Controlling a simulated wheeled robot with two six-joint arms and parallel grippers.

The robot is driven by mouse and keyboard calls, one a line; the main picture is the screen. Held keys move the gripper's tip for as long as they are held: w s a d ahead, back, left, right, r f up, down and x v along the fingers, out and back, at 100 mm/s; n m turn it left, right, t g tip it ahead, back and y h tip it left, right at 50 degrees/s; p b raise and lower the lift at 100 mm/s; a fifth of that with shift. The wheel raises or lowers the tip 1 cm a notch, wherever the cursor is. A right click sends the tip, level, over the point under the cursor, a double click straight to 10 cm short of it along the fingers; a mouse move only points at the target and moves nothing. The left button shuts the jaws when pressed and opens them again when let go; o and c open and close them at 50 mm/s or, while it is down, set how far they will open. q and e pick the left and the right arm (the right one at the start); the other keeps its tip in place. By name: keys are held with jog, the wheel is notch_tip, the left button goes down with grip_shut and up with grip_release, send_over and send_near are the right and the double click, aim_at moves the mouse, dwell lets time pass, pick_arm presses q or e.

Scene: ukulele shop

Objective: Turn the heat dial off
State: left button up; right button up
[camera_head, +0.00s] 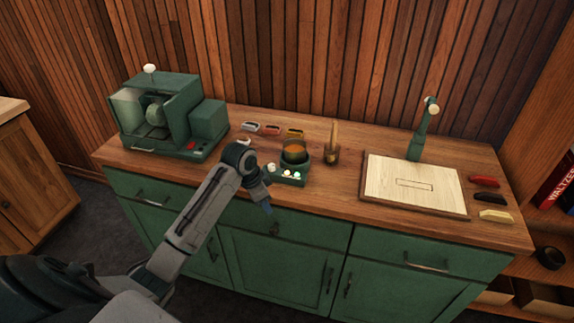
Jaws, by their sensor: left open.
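A small green warmer (289,180) stands near the front edge of the wooden counter. It holds a round pot (294,152) with amber contents. A pale round knob (271,168) sits at its left, perhaps the heat dial, and small light spots (291,174) show on its front; its setting is too small to read. My left gripper (269,208) is open and empty. It points down in front of the counter's front edge, left of and lower in the picture than the warmer, apart from the knob. My right gripper is out of view.
A green machine (165,115) with a red button stands at the back left. Several coloured pieces lie behind the pot. A brush in a holder (332,150) stands to its right, then a pale board (415,185) and a green post (421,135). Bare counter (345,195) lies front right.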

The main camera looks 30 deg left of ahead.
aim_at(271, 165)
pick_arm(q)
jog(key=shift+m+h, duration=0.4)
jog(key=w+a+r, duration=0.1)
jog(key=r, duration=0.1)
jog(key=w+a+r, duration=0.1)
jog(key=w, duration=0.1)
jog(key=w+a+r, duration=0.2)
jog(key=shift+w+a+r, duration=0.1)
jog(key=shift+w+r, duration=0.05)
jog(key=shift+r, duration=0.2)
jog(key=w+a+r, duration=0.4)
jog(key=r, duration=0.3)
jog(key=shift+m+h, duration=0.4)
jog(key=p+x, duration=0.1)
jog(key=x, duration=0.3)
jog(key=p+x, duration=0.2)
jog(key=x, duration=0.3)
jog(key=shift+w+d, duration=0.15)
jog(key=shift+d, duration=0.1)
jog(key=shift+w+d+f+t, duration=0.15)
jog(key=shift+f+t, duration=0.15)
jog(key=shift+f, duration=0.35)
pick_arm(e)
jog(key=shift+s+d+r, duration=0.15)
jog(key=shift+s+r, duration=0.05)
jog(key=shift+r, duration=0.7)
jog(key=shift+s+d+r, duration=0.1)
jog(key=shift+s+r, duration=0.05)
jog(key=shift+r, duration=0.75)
